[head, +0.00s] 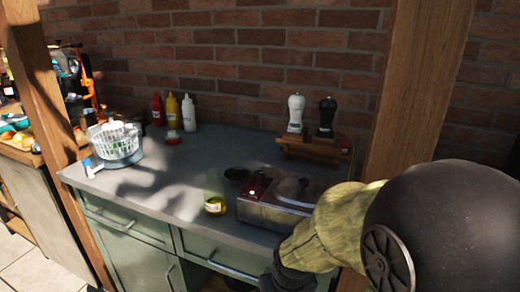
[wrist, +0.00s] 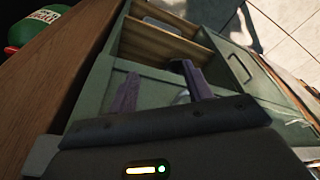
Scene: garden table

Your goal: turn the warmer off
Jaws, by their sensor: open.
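The warmer (head: 268,212) is a low metal box with a round lidded pot on top, at the front right of the grey counter in the head view. A red light (head: 252,192) glows on its dark left end, where small dark controls show; their exact setting is too small to tell. My gripper (wrist: 160,88) is open in the wrist view, its two purple fingers apart with nothing held between them. It points towards green cabinet work (wrist: 90,95), and the warmer is not recognisable there. In the head view my arm partly covers the warmer's right side, and my fingers are not clearly visible.
A glass jar with yellow contents (head: 215,203) and a dark bowl (head: 236,175) stand close left of the warmer. Two mills (head: 295,113) stand on a wooden rack behind. A wooden post (head: 415,90) rises at right. The counter's middle is clear.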

